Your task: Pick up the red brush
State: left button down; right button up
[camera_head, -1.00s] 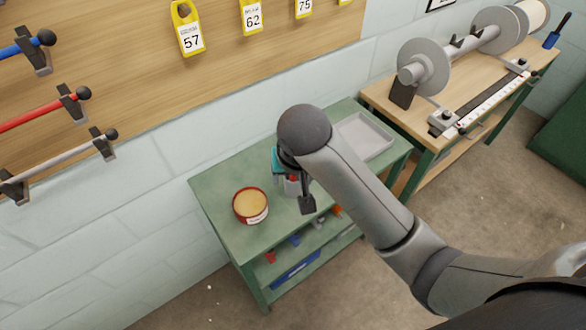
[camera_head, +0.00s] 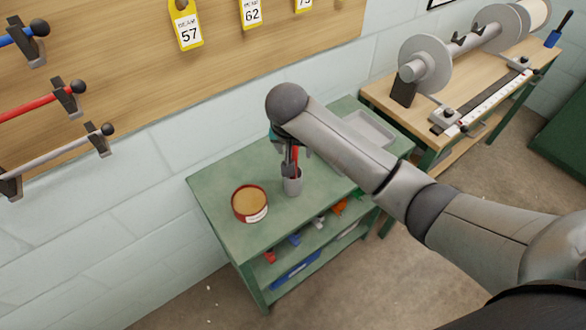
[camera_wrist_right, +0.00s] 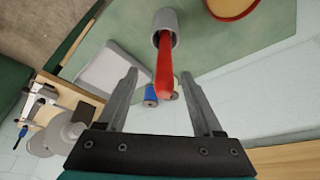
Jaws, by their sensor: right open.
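The red brush (camera_head: 295,160) stands upright in a small grey cup (camera_head: 292,187) on the green cart's top. In the right wrist view, its red handle (camera_wrist_right: 163,72) points toward me, rising from the grey cup (camera_wrist_right: 166,22). My right gripper (camera_wrist_right: 160,78) is open, with the handle between its two spread fingers and no clear contact. In the head view the gripper (camera_head: 292,150) is at the brush's upper part, above the cup, partly hidden by my arm. The bristle end is hidden. My left gripper is not in view.
The green cart (camera_head: 225,185) also holds a round red tin (camera_head: 250,204) left of the cup and a grey tray (camera_head: 370,132). Small coloured items lie on its lower shelf. A wooden bench (camera_head: 470,85) stands right.

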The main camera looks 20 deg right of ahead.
aim_at(293, 155)
jog(key=shift+w+a+b+x, duration=0.15)
jog(key=shift+b+x, duration=0.2)
jog(key=shift+x, duration=1.05)
jog(key=shift+w+a+b+x, duration=0.15)
jog(key=shift+b+x, duration=0.2)
jog(key=shift+x, duration=1.05)
jog(key=shift+s, duration=0.1)
grip_shut()
